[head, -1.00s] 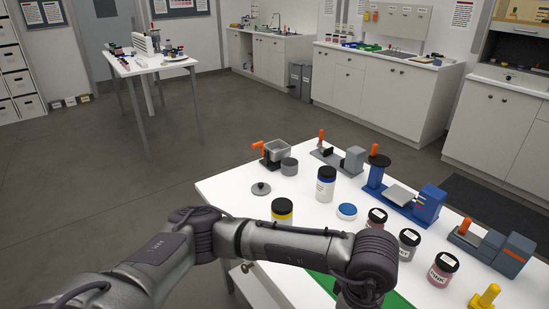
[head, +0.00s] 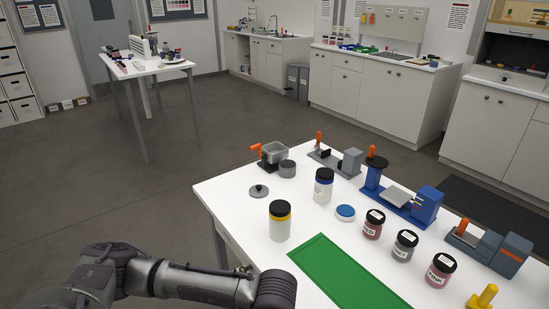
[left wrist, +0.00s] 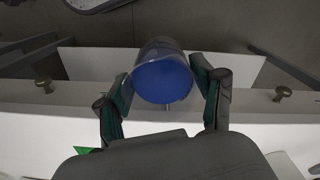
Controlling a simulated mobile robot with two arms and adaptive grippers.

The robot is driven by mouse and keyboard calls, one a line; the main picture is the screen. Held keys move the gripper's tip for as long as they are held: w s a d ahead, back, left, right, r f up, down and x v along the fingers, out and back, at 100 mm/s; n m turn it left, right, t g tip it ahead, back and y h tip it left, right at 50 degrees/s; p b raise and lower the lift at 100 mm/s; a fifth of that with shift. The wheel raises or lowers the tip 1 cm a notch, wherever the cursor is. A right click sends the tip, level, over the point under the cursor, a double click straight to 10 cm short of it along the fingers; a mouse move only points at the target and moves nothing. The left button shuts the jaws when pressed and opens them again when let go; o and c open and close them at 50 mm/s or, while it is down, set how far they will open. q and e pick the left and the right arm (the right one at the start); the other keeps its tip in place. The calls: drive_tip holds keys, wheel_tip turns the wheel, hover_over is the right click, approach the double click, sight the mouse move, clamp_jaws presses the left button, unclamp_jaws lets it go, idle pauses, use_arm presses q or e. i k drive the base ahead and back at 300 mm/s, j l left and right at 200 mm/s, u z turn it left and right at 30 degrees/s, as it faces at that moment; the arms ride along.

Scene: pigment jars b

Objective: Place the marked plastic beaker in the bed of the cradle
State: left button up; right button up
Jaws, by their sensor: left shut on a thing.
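In the left wrist view my left gripper (left wrist: 165,84) is shut on a clear plastic beaker (left wrist: 162,71) with blue in it. Its two fingers press on opposite sides of the beaker. No marking on it can be made out. In the head view only my left arm shows at the bottom left; the gripper and beaker are out of that picture. I cannot tell which fixture is the cradle: a grey one (head: 351,160), a blue one (head: 426,206) and a dark grey one (head: 510,256) stand along the table's far side. My right gripper is not in view.
A green mat (head: 345,276) lies bare on the white table. Near it stand a yellow-banded jar (head: 280,222), a blue-banded jar (head: 323,187) and labelled jars (head: 373,225). A grey hopper (head: 276,151) with an orange handle is at the back. Drawer knobs (left wrist: 283,93) show in the wrist view.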

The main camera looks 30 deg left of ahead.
sight(276, 157)
drive_tip(key=i+j, duration=0.15)
drive_tip(key=j, duration=1.1)
drive_tip(key=i+j+z, duration=0.1)
drive_tip(key=j, duration=1.15)
drive_tip(key=i+j+z, duration=0.1)
drive_tip(key=j, duration=1.15)
drive_tip(key=i+j, duration=0.1)
drive_tip(key=j, duration=1.15)
drive_tip(key=j+z, duration=0.1)
drive_tip(key=z, duration=0.8)
drive_tip(key=j+z, duration=0.15)
drive_tip(key=z, duration=0.3)
